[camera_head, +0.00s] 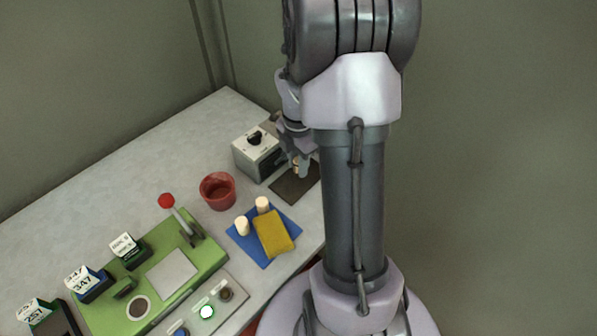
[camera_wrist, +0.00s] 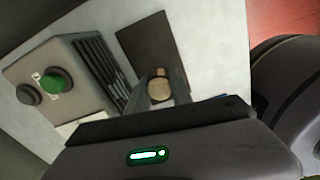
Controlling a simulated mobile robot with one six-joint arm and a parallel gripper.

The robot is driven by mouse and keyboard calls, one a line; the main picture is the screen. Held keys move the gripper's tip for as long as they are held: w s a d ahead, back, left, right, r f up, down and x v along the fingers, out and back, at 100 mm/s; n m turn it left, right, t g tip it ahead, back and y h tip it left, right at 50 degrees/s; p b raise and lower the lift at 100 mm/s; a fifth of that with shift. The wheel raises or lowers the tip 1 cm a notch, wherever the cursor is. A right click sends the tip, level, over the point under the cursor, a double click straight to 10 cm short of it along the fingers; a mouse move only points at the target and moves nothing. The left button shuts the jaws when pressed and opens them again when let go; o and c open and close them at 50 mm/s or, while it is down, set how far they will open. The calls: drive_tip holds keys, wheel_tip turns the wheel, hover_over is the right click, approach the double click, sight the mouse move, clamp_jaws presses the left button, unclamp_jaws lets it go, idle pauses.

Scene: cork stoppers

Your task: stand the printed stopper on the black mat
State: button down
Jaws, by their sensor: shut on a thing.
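My gripper (camera_head: 298,168) is over the dark mat (camera_head: 289,190) and shut on a cork stopper (camera_wrist: 160,86). In the wrist view the stopper's round end shows between the fingertips; no print can be made out on it. The mat also shows in the wrist view (camera_wrist: 147,42), beyond the fingers. I cannot tell whether the stopper touches the mat. Two pale stoppers, one on the left (camera_head: 242,226) and one on the right (camera_head: 263,205), stand at the blue cloth (camera_head: 264,257). Whether they carry print is too small to tell.
A grey box with a black knob (camera_head: 257,152) stands close left of the mat. A red cup (camera_head: 218,191) is nearby. A yellow sponge (camera_head: 273,233) lies on the blue cloth. A green machine (camera_head: 150,280) with a red-topped lever (camera_head: 180,219) is at the front left.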

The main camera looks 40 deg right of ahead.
drive_tip(key=shift+w+d+f, duration=0.15)
drive_tip(key=shift+d+f, duration=0.05)
drive_tip(key=shift+f, duration=0.2)
wheel_tip(320, 180, down, 3)
drive_tip(key=shift+b, duration=1.25)
drive_tip(key=shift+r, duration=0.2)
drive_tip(key=shift+f, duration=0.2)
drive_tip(key=c, duration=1.1)
unclamp_jaws()
drive_tip(key=shift+c, duration=0.2)
drive_tip(key=shift+r, duration=0.1)
